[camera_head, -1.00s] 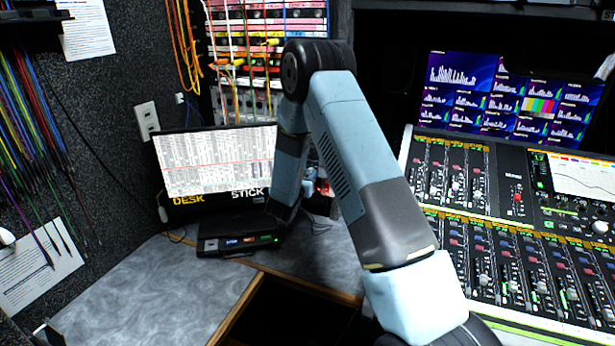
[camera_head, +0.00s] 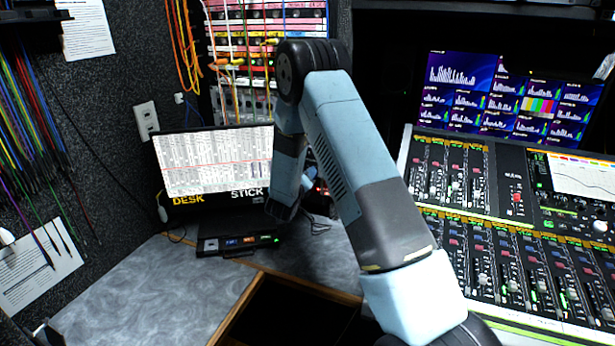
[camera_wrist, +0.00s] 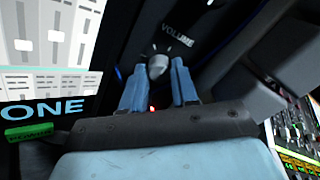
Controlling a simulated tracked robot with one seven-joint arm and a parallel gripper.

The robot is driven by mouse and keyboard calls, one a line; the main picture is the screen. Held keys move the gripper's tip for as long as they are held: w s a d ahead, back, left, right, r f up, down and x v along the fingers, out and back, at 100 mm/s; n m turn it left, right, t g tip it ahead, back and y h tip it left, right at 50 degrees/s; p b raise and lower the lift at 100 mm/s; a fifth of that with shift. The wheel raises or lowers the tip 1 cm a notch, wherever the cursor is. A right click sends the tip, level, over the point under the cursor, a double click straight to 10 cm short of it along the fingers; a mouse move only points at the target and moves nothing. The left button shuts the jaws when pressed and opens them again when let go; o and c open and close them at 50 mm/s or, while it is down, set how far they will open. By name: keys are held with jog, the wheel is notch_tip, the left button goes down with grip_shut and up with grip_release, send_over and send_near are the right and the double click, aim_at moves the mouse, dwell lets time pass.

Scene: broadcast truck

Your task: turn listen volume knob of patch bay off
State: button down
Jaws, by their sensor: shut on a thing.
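In the wrist view, a small grey-white knob (camera_wrist: 158,66) stands on a dark panel under the printed word VOLUME (camera_wrist: 178,36). My gripper (camera_wrist: 159,74) has its two blue fingers on either side of this knob, shut on it. A small red light shows between the fingers, below the knob. In the head view, the patch bay (camera_head: 240,101) rises at the back with coloured rows and cables, partly behind my arm. My gripper and the knob are hidden behind my arm there.
A laptop-like screen (camera_head: 215,165) stands left of my arm, with a small black unit (camera_head: 238,243) in front. A mixing console (camera_head: 512,225) and lit monitors (camera_head: 510,95) lie to the right. Cables hang at left. The grey desk (camera_head: 150,290) is clear at front left.

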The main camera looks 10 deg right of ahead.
jog(key=shift+a+f+m, duration=0.1)
jog(key=shift+a+m, duration=0.05)
jog(key=shift+m, duration=8.6)
jog(key=shift+a+f+m, duration=0.1)
jog(key=shift+m, duration=8.65)
